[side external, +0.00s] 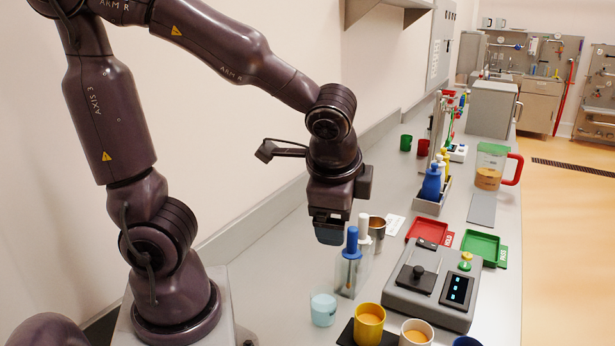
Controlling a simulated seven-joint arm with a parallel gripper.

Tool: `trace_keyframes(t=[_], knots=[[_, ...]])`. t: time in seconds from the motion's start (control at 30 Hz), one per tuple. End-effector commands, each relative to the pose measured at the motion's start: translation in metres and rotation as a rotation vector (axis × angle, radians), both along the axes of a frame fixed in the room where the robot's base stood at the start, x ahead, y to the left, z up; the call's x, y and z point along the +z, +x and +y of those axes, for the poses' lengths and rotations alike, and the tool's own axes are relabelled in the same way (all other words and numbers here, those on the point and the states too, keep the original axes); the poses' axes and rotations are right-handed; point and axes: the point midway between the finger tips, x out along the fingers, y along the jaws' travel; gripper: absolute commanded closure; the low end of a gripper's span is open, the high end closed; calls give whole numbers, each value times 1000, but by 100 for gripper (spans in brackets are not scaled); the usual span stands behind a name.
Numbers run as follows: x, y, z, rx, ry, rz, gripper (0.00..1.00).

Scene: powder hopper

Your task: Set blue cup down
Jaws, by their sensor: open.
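A yellow cup (369,325) and a white cup (416,332), both with tan contents, stand at the front.
A clear holder (350,272) with blue- and white-handled tools and a metal cup (377,228) stand close to my gripper. A grey scale-like device (433,284), red tray (427,231), green tray (481,248) and jug (489,168) stand to the right.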

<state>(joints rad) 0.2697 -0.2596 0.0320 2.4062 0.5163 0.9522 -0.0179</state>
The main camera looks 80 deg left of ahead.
Motion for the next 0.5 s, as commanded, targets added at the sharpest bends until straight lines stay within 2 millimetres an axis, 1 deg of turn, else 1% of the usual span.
trace_keyframes(t=[0.03,0.1,0.2,0.33,0.5], knots=[[14,-11,3,92,-99,-74,16],[27,-23,1,192,-223,-156,16],[42,-35,-4,295,-366,-257,16],[56,-44,-9,370,-482,-346,16],[61,-47,-12,397,-530,-379,16]])
